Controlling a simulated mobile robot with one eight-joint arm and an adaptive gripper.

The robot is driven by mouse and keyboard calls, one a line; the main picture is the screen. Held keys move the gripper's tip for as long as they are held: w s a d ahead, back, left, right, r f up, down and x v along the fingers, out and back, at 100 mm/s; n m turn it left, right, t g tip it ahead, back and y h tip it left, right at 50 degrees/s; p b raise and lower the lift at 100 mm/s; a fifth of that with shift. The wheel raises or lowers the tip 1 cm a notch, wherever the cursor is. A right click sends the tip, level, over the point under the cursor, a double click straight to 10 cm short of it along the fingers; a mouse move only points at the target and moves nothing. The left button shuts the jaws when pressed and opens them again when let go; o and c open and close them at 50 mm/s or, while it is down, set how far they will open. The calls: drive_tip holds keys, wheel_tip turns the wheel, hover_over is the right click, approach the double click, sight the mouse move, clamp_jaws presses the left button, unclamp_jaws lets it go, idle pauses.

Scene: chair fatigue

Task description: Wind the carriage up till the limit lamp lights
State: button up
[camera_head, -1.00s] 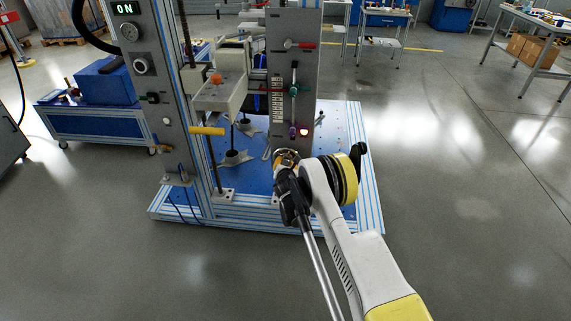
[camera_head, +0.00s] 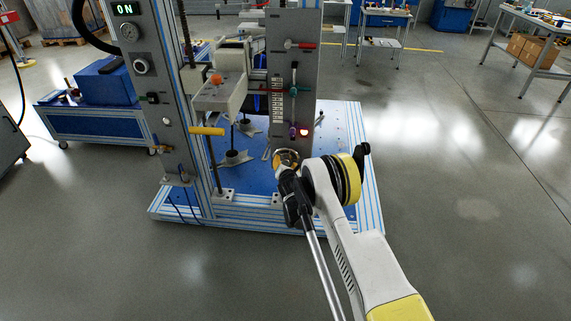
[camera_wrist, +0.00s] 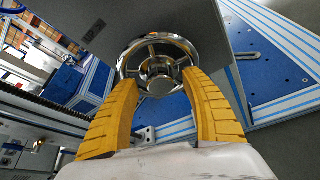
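A chrome handwheel (camera_wrist: 159,66) with spokes and a round hub faces my gripper on the front of the test rig. My gripper (camera_head: 286,160) is at the foot of the grey upright panel. In the wrist view its two yellow fingers (camera_wrist: 160,79) stand apart at the lower left and right of the rim and overlap it; whether they press on it cannot be told. The pale carriage (camera_head: 220,94) with an orange knob sits left of the panel.
The blue rig base (camera_head: 340,140) has an aluminium frame. A blue cart (camera_head: 100,122) stands left. The floor to the right is clear.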

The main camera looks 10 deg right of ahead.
drive_tip(key=v, duration=0.7)
drive_tip(key=shift+s, duration=0.3)
drive_tip(key=shift+r, duration=0.15)
drive_tip(key=s+d+r+m+g, duration=0.1)
drive_tip(key=s+r+m, duration=0.35)
drive_tip(key=r, duration=0.65)
drive_tip(key=s+d+r+m+g, duration=0.1)
drive_tip(key=s+r+m, duration=0.2)
drive_tip(key=r+m, duration=0.55)
drive_tip(key=s+r+m+g, duration=0.2)
drive_tip(key=s+r+m, duration=0.2)
drive_tip(key=s+r, duration=0.85)
drive_tip(key=s+a+f+m+g+y, duration=0.1)
drive_tip(key=s+m, duration=1)
drive_tip(key=s, duration=1.6)
drive_tip(key=shift+s+f+m+g+y, duration=0.15)
drive_tip(key=shift+f+m+g+y, duration=0.3)
drive_tip(key=shift+g, duration=0.45)
